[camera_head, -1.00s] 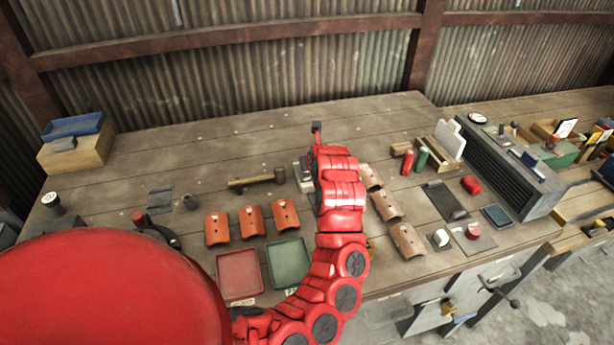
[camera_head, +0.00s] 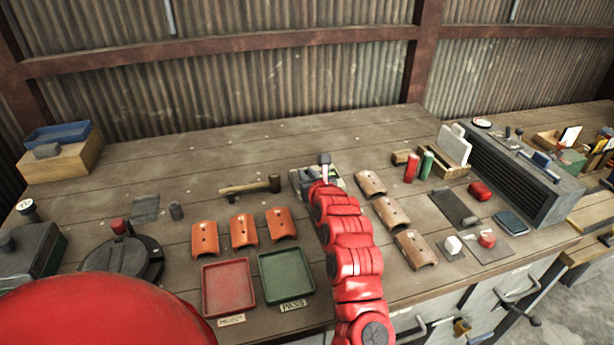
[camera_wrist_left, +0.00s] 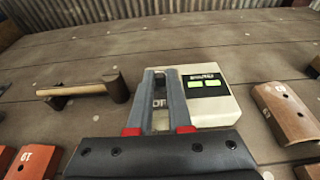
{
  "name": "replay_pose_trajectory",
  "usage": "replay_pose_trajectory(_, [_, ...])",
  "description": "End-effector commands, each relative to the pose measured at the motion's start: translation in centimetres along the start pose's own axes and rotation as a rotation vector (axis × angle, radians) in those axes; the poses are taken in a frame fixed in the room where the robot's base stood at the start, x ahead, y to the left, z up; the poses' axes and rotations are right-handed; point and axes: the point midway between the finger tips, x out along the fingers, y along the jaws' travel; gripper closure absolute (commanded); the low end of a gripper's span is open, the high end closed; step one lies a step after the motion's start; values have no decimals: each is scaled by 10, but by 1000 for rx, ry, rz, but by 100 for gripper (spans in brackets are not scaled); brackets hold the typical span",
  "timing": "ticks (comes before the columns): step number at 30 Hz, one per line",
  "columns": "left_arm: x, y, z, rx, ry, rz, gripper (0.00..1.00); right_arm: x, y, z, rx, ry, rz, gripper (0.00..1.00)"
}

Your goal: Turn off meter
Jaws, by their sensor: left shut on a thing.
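The meter (camera_head: 299,182) is a pale box on the bench, partly hidden by my left arm in the head view. In the left wrist view the meter (camera_wrist_left: 215,108) shows two lit green displays and part of a label reading "OF" between my fingers. My left gripper (camera_head: 325,163) is at the meter's left part. In the left wrist view its two grey fingers (camera_wrist_left: 160,76) come close together over the meter and are shut on a part of it. The gripped part is mostly hidden. My right gripper is not in view.
A wooden-handled hammer (camera_head: 252,188) lies left of the meter. Brown curved tiles (camera_head: 392,212) lie to the right, orange tiles (camera_head: 243,230) to the front left. A red tray (camera_head: 228,287) and a green tray (camera_head: 287,274) are in front. The bench behind is clear.

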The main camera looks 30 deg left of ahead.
Motion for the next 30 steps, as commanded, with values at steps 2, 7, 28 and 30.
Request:
replay_pose_trajectory(2, [0,0,1,0,-1,1,100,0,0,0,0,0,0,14])
replay_pose_trajectory(7, [0,0,1,0,-1,1,81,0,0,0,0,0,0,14])
replay_pose_trajectory(28, [-22,-2,1,-2,-3,-3,52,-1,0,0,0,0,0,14])
replay_pose_trajectory(30, [-33,-2,0,-4,-1,-4,52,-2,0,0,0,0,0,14])
